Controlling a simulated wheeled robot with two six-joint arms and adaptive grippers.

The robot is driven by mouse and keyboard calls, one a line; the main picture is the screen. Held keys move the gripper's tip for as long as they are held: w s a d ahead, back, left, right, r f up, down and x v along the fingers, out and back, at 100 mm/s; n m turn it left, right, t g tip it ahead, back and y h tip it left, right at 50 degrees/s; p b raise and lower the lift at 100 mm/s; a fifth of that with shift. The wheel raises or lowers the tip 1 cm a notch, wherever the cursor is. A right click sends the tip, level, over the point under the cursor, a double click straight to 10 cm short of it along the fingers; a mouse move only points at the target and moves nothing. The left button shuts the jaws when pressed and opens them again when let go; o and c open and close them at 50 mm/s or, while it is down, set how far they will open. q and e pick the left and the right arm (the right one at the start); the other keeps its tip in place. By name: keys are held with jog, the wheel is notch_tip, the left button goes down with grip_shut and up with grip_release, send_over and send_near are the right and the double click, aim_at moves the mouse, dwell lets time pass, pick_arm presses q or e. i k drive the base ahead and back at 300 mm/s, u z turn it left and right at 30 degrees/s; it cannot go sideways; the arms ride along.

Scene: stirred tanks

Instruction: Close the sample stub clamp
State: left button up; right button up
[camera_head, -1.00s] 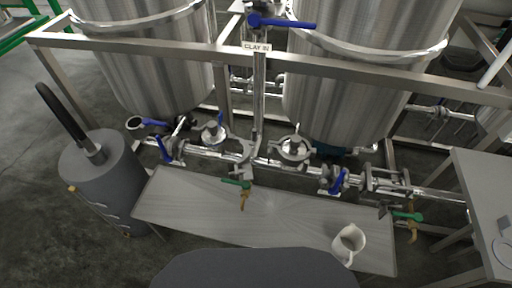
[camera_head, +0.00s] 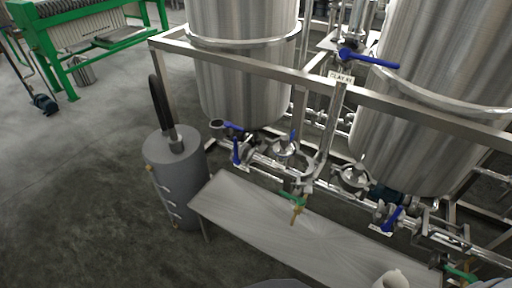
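Neither of my grippers is in view. The steel pipe run (camera_head: 262,160) passes below the two tanks and carries several clamped joints and valves. A short stub with a round end (camera_head: 217,124) and a blue handle sticks out below the left tank. Round clamped fittings sit at the middle (camera_head: 283,147) and farther right (camera_head: 353,178). A green-handled brass tap (camera_head: 297,206) hangs from the pipe above the bench. I cannot tell which fitting is the sample stub clamp, or whether it is open; the parts are too small.
A low steel bench (camera_head: 245,213) stands in front of the pipes, with a white jug (camera_head: 392,280) at its right end. A grey cylinder (camera_head: 178,175) with a black hose stands to its left. The steel frame rail (camera_head: 250,62) crosses the tanks.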

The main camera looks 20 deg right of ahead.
aim_at(305, 159)
jog(key=u, duration=0.5)
jog(key=i, duration=1.3)
jog(key=z, duration=2)
